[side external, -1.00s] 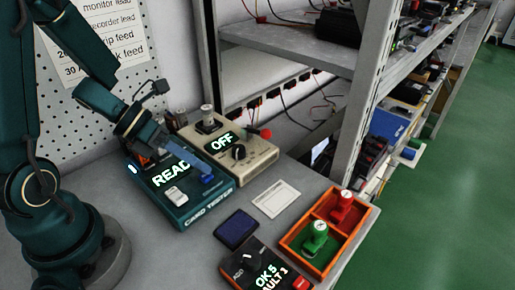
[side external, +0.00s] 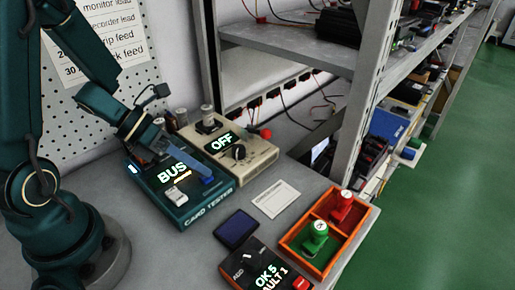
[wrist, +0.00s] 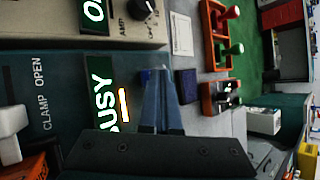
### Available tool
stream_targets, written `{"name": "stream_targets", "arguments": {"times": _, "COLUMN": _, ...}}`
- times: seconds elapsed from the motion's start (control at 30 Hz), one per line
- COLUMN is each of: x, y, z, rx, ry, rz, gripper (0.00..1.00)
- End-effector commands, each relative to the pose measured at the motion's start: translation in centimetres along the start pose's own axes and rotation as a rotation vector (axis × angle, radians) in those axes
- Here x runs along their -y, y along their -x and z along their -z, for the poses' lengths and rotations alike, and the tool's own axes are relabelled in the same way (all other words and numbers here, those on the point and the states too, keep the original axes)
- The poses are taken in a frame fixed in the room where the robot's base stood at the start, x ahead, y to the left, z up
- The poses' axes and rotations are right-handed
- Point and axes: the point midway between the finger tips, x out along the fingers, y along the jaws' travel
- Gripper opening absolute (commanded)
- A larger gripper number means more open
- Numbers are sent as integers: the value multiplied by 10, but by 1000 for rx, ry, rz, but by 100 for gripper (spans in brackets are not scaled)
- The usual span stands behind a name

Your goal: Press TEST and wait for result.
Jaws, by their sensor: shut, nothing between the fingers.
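The teal card tester (side external: 190,207) stands on the bench, its lit display (side external: 172,172) reading BUSY in the wrist view (wrist: 102,105), with a short orange bar beside the word. In the side view my gripper's blue fingers (side external: 163,150) hang over the tester and cover the end of the word. In the wrist view my gripper (wrist: 161,76) is shut and empty. A blue button (side external: 207,181) sits on the tester's front right; whether the fingertips touch it cannot be told. A white clamp lever (side external: 175,195) is left of it, by the CLAMP OPEN lettering.
A beige unit (side external: 255,158) reading OFF stands behind the tester. Shelving stands behind.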

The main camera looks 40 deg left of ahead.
Motion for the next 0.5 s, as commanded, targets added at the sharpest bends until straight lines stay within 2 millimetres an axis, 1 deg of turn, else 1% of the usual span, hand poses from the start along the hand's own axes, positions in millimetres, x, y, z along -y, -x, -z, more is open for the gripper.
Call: {"name": "stream_targets", "arguments": {"times": 0.5, "x": 9, "y": 12, "z": -9, "rx": -1, "ry": -2, "rz": 0, "gripper": 0}}
